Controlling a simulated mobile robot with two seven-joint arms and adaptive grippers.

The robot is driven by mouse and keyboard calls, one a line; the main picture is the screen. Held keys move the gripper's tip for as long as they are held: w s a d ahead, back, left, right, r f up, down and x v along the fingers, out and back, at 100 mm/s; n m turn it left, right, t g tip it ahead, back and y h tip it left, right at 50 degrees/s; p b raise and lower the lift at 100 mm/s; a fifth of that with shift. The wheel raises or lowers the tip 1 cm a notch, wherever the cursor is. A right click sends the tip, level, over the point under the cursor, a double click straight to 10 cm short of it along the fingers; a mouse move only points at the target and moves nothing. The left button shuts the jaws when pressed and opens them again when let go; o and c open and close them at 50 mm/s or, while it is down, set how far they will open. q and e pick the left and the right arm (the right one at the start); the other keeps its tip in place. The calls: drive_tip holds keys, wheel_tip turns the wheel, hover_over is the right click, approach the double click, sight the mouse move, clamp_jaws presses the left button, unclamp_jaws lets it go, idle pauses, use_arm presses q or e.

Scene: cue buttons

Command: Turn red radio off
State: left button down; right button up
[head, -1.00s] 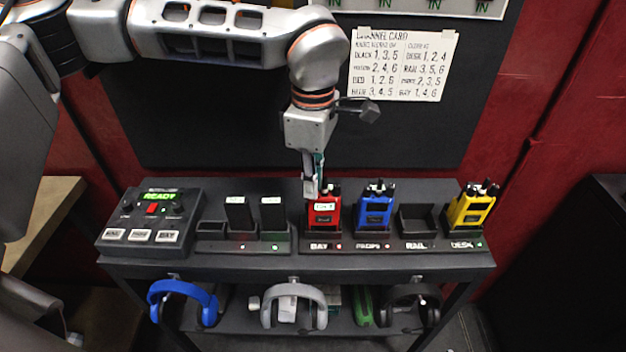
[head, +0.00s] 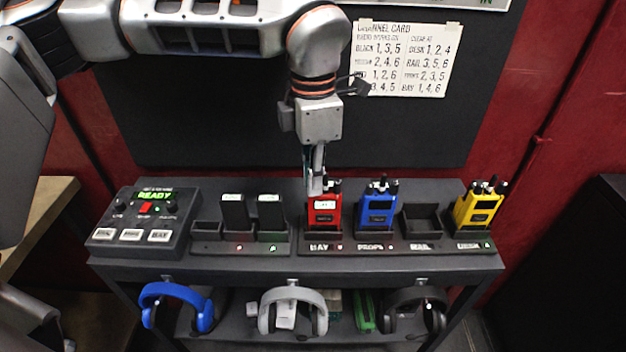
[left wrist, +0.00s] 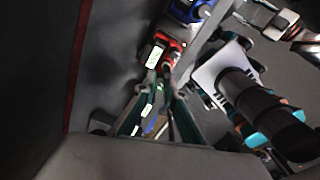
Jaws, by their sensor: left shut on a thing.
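The red radio (head: 323,215) stands upright in the BAY slot of the charging dock. It has a pale label on its front and short dark knobs on top. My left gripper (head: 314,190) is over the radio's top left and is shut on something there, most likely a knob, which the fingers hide. In the left wrist view the red radio (left wrist: 165,48) lies just beyond the fingertips of my left gripper (left wrist: 160,78). My right gripper is not seen in the head view.
A blue radio (head: 376,208) stands in PROPS and a yellow radio (head: 478,208) in DESK. The RAIL slot (head: 421,219) is empty. A control box (head: 145,220) reading READY is at left, beside two black batteries. Headsets hang below. A channel card (head: 404,60) is on the back panel.

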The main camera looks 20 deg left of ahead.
use_arm(q)
drive_tip(key=shift+n, duration=0.5)
drive_tip(key=c, duration=2.1)
unclamp_jaws()
wheel_tip(320, 180, up, 12)
drive_tip(key=shift+r, duration=0.1)
